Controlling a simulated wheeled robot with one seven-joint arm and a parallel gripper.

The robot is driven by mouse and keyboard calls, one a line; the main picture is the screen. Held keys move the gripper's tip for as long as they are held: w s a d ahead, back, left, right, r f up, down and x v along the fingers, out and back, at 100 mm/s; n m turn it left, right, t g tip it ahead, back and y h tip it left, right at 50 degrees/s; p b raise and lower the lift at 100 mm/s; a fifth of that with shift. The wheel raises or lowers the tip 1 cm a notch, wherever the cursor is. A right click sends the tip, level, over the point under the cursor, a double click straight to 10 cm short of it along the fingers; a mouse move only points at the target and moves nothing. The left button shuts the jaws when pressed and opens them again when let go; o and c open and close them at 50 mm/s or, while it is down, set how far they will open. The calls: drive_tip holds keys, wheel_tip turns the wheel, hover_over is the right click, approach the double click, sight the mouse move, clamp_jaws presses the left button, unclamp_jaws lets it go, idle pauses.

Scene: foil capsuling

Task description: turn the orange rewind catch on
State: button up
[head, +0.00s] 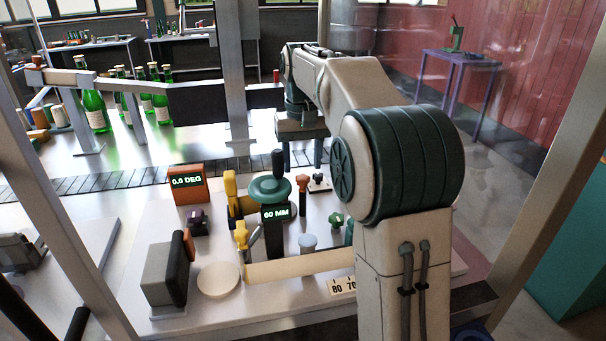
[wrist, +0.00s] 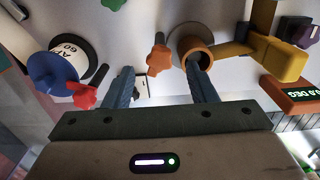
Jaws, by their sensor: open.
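The orange catch (head: 303,182) is a small upright knob on the white machine plate, right of the green handwheel, in the head view. In the wrist view the orange catch (wrist: 158,57) appears between my two fingertips, with space on both sides. I take this as the rewind catch; no label on it is readable. My gripper (wrist: 160,66) is open and empty. In the head view my gripper (head: 302,157) hangs just behind the catch; whether it is level with it I cannot tell.
A toggle switch (head: 319,183) stands close right of the catch. The green handwheel (head: 270,189) and yellow levers (head: 231,193) stand left. An orange display (head: 188,186) reads 0.0 DEG.

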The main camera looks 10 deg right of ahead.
sight(303, 177)
drive_tip(key=shift+f, duration=1.6)
drive_tip(key=c, duration=1)
drive_tip(key=shift+o, duration=0.2)
